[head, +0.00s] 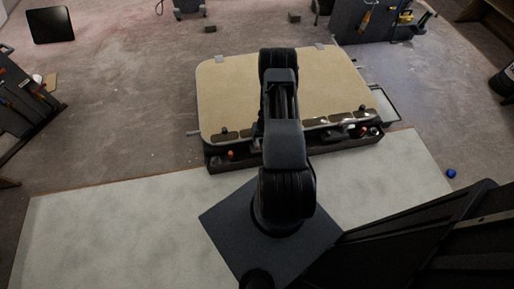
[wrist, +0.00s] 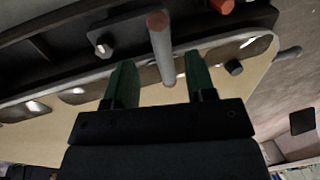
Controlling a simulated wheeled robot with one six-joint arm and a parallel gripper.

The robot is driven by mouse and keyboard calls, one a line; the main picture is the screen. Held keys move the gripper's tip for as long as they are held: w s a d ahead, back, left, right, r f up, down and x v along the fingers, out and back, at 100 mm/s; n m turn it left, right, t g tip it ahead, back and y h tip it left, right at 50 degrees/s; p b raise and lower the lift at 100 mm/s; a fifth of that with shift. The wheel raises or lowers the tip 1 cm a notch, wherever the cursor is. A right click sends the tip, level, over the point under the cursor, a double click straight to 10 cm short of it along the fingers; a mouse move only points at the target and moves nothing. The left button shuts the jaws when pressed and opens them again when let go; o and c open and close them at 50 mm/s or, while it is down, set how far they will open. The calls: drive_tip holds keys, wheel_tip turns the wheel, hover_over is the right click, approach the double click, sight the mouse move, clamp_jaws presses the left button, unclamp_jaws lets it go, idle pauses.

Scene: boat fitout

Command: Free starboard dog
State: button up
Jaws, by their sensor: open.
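In the wrist view my gripper (wrist: 160,62) is open, with its two green fingers apart. A grey rod with a brownish end (wrist: 160,48) shows in the gap between them, and I see no finger closed on it. I cannot tell whether this rod is the starboard dog. An orange-red knob (wrist: 222,5) and a dark knob (wrist: 234,68) are to the right. The head view shows the beige hatch panel (head: 225,95) with an orange knob (head: 365,130) near its right front and another (head: 230,154) near its left front. My arm hides the middle and my gripper there.
A dark trough (head: 222,162) with small fittings runs along the panel's front edge. A metal bolt (wrist: 104,46) stands left of the rod. A pale surface (head: 110,220) lies in front.

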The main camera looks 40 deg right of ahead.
sight(257, 146)
drive_tip(key=f, duration=0.3)
drive_tip(key=a+f+b, duration=0.1)
drive_tip(key=f, duration=0.1)
drive_tip(key=f+b, duration=0.1)
drive_tip(key=f, duration=0.2)
drive_tip(key=shift+w+a+f, duration=0.3)
drive_tip(key=shift+w+f, duration=0.05)
drive_tip(key=c, duration=0.9)
